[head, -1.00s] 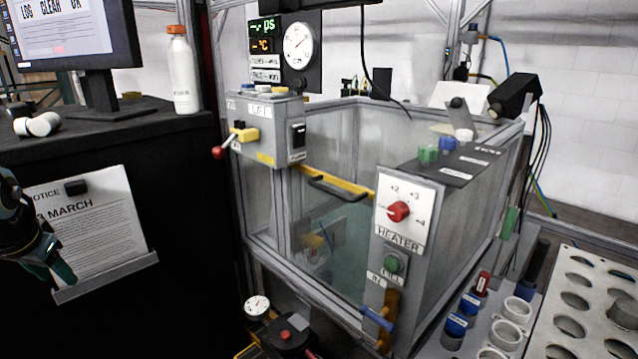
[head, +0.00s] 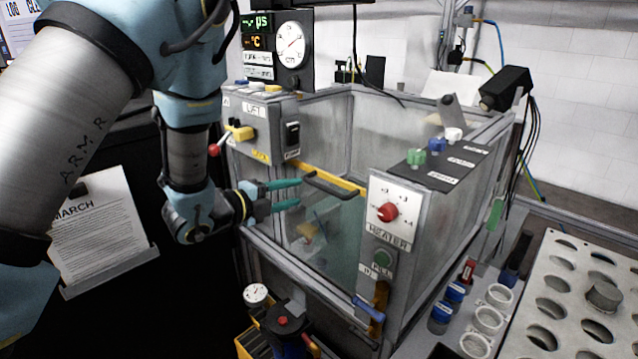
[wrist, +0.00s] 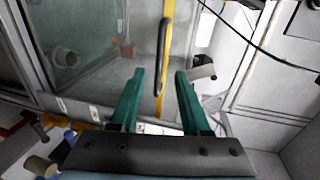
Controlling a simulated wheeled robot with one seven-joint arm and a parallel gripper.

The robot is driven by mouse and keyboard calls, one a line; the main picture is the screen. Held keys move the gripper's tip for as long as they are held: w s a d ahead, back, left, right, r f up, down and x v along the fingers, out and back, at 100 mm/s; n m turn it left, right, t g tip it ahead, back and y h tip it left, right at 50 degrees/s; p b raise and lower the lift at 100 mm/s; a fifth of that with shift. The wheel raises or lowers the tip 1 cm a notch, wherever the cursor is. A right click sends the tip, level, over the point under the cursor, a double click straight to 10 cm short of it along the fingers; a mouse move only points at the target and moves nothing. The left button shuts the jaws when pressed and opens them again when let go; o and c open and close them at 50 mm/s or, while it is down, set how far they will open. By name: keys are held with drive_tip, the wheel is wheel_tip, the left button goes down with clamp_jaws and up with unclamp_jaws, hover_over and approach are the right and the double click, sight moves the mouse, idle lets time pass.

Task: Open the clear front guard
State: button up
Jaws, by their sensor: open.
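The clear front guard (head: 330,235) is a transparent panel on the front of the tank, with a yellow bar (head: 345,183) along its top edge. A dark handle (head: 335,187) is fixed on that bar. The guard looks shut. My gripper (head: 300,194) is open, with its two green fingers pointing at the handle from the left. I cannot tell whether anything touches.
A lift box (head: 262,125) with a red-knobbed lever stands left of the guard, close to my arm. The heater panel (head: 390,212) with a red dial stands on the right. A white rack (head: 560,290) and several cups are at lower right.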

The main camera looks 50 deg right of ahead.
sight(317, 187)
drive_tip(key=p+x, duration=0.3)
drive_tip(key=x, duration=0.6)
drive_tip(key=shift+d+f, duration=0.1)
drive_tip(key=shift+d, duration=0.15)
clamp_jaws()
idle(1.0)
